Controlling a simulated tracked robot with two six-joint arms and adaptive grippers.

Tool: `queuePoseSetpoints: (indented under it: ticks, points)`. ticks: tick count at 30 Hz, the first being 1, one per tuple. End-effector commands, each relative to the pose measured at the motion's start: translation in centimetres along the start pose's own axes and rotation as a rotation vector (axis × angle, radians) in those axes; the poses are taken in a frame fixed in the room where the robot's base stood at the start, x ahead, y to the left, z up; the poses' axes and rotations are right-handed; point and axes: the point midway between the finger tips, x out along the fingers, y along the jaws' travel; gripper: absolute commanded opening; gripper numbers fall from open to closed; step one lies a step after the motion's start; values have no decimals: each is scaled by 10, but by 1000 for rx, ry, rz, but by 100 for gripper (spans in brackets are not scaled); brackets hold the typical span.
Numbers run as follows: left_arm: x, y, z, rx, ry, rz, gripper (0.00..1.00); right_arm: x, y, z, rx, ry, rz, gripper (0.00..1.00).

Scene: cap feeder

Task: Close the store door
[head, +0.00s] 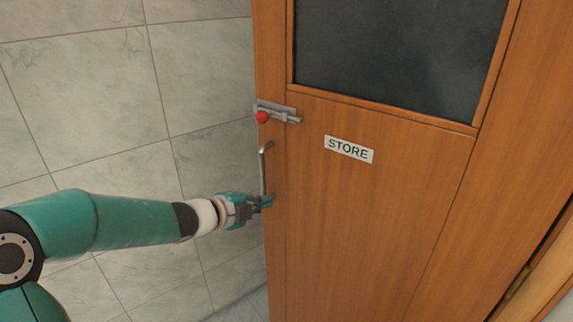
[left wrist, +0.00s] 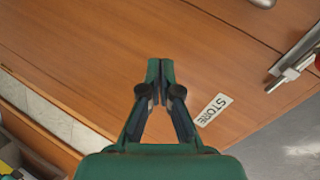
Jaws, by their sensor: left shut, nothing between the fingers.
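The store door (head: 370,230) is a brown wooden door with a dark glass pane above and a white STORE sign (head: 348,149). The sign also shows in the left wrist view (left wrist: 214,109). A slim vertical metal handle (head: 263,172) sits near the door's left edge. Above it is a metal bolt (head: 290,116) with a red knob (head: 262,117). My left gripper (head: 270,201) is shut and empty, at the lower end of the handle by the door. I cannot tell whether it touches. Its closed fingertips (left wrist: 160,63) point at the wood in the left wrist view. My right gripper is out of sight.
A pale tiled wall (head: 90,95) lies left of the door, with floor (head: 240,309) below. A hinge (head: 518,281) and a dark gap show at the door's right edge. Yellow and green items (left wrist: 10,168) show at the left wrist view's lower left corner.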

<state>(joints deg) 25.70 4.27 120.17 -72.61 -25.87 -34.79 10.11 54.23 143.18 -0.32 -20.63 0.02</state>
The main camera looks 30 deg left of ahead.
Motion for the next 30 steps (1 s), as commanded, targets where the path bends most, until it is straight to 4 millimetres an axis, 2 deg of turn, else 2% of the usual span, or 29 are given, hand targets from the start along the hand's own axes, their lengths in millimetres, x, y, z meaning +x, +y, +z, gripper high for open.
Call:
queuePoseSetpoints:
  ticks: [1,3,5,8,14,24,30]
  points:
    - [-17,-25,4,102,-14,-38,0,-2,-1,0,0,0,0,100]
    - [-30,-43,6,206,-25,-64,0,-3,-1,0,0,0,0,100]
    - [-37,-52,7,260,-32,-76,0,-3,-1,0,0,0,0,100]
    - [-36,-58,8,296,-35,-82,0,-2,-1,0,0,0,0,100]
    - [-8,-59,8,294,-33,-80,0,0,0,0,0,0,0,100]
    - [61,-65,8,292,-32,-79,0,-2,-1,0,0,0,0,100]
    - [85,-77,6,292,-34,-80,0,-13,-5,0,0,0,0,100]
